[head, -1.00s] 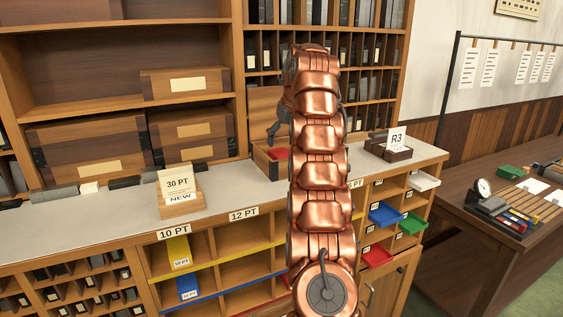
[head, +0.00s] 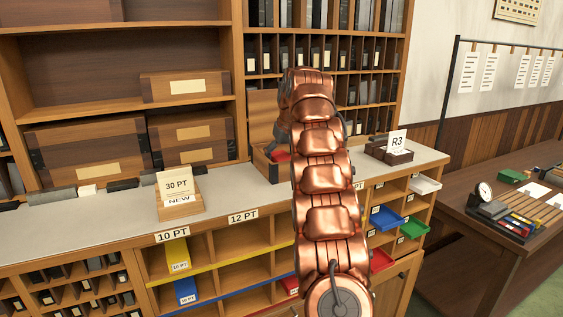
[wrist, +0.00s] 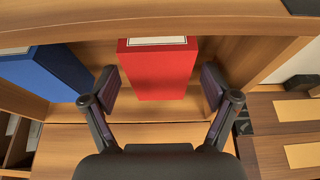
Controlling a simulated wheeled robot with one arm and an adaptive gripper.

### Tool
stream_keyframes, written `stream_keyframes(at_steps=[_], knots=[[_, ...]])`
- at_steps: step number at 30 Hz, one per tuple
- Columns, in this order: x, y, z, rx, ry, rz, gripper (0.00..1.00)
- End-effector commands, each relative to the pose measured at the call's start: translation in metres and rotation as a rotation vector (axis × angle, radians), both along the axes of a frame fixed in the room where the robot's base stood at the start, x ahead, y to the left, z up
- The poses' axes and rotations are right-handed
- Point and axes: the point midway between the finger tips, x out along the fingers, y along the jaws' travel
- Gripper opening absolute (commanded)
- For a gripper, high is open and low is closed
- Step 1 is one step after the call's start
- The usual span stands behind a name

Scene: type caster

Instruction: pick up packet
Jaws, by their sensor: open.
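A red packet (wrist: 158,75) with a white label edge stands in a wooden box in the wrist view. My gripper (wrist: 160,88) is open, with one dark finger on each side of the packet's near end. I cannot tell whether the fingers touch it. In the head view a bit of the red packet (head: 283,157) shows in the open wooden box (head: 262,165) on the counter. My arm hides most of the box and the gripper there. A blue packet (wrist: 45,72) is to the left of the red one in the wrist view.
A 30 PT card holder (head: 180,207) stands on the grey counter (head: 228,190) left of the box. An R3 card holder (head: 388,154) stands to the right. Pigeonholes below hold yellow (head: 178,254) and blue (head: 186,290) packets. Shelves rise close behind.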

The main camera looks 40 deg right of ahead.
Motion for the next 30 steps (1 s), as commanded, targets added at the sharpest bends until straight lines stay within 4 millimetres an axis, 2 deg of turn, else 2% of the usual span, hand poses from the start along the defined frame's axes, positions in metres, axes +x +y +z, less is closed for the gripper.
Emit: stream_keyframes(at_steps=[13,30], knots=[[0.0017,-0.0015,-0.0046,-0.003,-0.003,-0.002,0.85],[0.0017,-0.0013,-0.0047,-0.002,-0.002,-0.002,0.26]])
